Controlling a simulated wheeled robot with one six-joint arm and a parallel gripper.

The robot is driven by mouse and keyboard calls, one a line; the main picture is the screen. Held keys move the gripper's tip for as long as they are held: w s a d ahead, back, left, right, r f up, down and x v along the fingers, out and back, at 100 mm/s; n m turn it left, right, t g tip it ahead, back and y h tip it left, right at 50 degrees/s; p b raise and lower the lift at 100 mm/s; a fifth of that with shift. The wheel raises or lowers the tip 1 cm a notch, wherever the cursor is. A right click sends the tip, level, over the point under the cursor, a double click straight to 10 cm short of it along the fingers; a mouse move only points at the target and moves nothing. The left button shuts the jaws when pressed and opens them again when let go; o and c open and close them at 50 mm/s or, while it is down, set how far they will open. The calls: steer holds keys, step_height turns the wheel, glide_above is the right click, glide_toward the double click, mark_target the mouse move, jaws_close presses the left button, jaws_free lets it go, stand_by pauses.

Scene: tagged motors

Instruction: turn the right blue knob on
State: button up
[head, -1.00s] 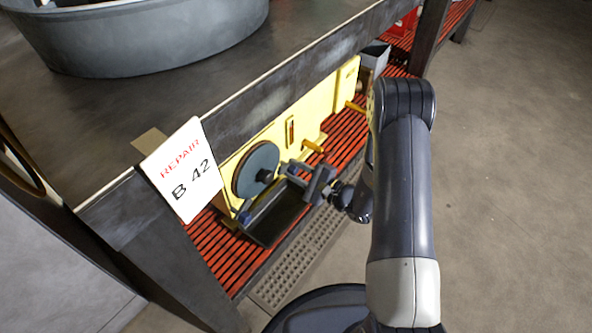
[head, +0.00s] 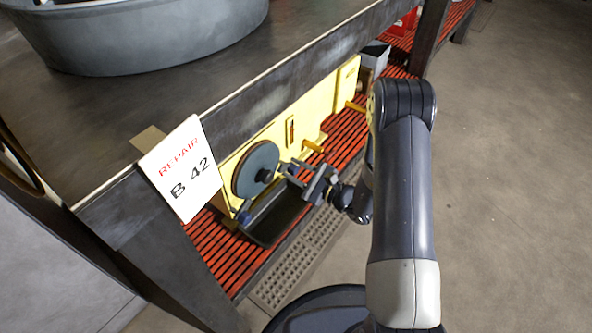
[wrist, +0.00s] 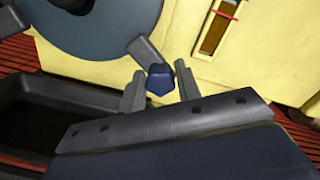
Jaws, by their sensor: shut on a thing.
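A blue knob (wrist: 160,80) sits at the front of the yellow machine (head: 317,110), between the two fingers of my gripper (wrist: 160,88) in the wrist view. My gripper is shut on this knob. In the head view my gripper (head: 287,169) is at the machine's front, just right of the grey disc (head: 255,168), and the held knob cannot be made out there. Another blue knob (head: 243,216) shows at the left end of the machine, below the disc, apart from my gripper.
A dark tray (head: 277,220) lies below the disc, close to my gripper. The machine stands on a red slatted shelf (head: 222,262) under the workbench top (head: 110,115). A yellow handle (head: 313,146) sticks out to the right. A "REPAIR B 42" sign (head: 181,170) hangs at the bench corner.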

steer(key=o, duration=0.9)
steer(key=p+v, duration=0.2)
steer(key=v, duration=0.8)
steer(key=shift+s+d, duration=0.3)
steer(key=shift+c, duration=0.2)
